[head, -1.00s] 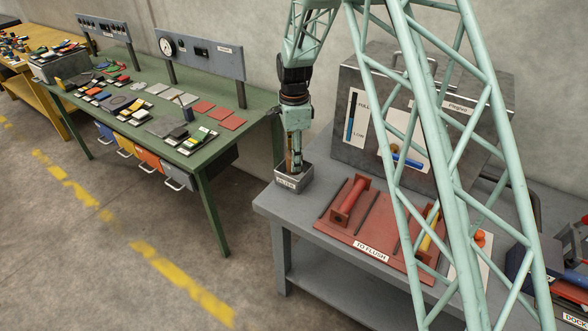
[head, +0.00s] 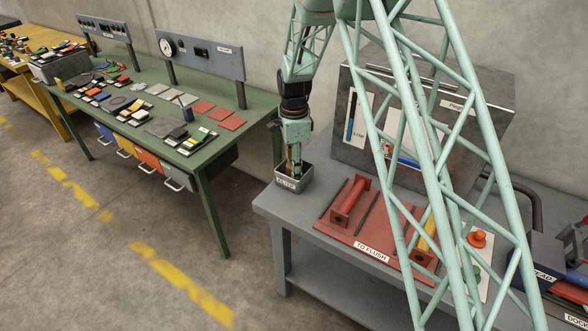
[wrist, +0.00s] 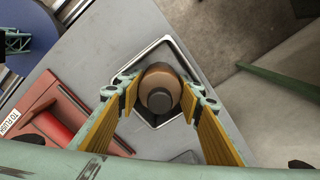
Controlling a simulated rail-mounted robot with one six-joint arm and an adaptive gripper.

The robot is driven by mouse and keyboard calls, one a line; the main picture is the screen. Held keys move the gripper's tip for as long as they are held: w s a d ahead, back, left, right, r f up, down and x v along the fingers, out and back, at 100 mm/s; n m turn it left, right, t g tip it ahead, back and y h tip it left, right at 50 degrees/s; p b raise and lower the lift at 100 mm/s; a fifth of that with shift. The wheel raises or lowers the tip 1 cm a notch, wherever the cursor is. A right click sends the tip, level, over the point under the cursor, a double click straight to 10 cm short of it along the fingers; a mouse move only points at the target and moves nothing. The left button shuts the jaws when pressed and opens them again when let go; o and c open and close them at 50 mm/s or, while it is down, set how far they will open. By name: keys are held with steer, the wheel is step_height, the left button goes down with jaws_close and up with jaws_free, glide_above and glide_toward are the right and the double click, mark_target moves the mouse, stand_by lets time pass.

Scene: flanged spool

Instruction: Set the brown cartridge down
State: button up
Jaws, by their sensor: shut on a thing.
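The brown cartridge (wrist: 160,82) is upright in the wrist view, its round top between my finger pads. My gripper (wrist: 161,92) is shut on it. In the head view my gripper (head: 295,165) points down into a small grey open bin (head: 293,186) at the left end of the grey bench. The cartridge is mostly hidden there by the fingers and the bin walls. In the wrist view the bin's pale rim (wrist: 170,42) surrounds the cartridge. I cannot tell whether the cartridge touches the bin floor.
A red tray marked "TO FLUSH" (head: 352,246) lies right of the bin, with a red spool (head: 350,200) and a yellow one (head: 428,234). A grey metal cabinet (head: 356,145) stands behind. The bench's front left corner (head: 268,203) is bare.

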steer(key=shift+f, duration=0.2)
steer(key=o, duration=0.9)
steer(key=shift+r, duration=0.2)
step_height(320, 180, up, 13)
steer(key=shift+r+p, duration=0.1)
steer(key=shift+p, duration=0.75)
steer(key=shift+r, duration=0.15)
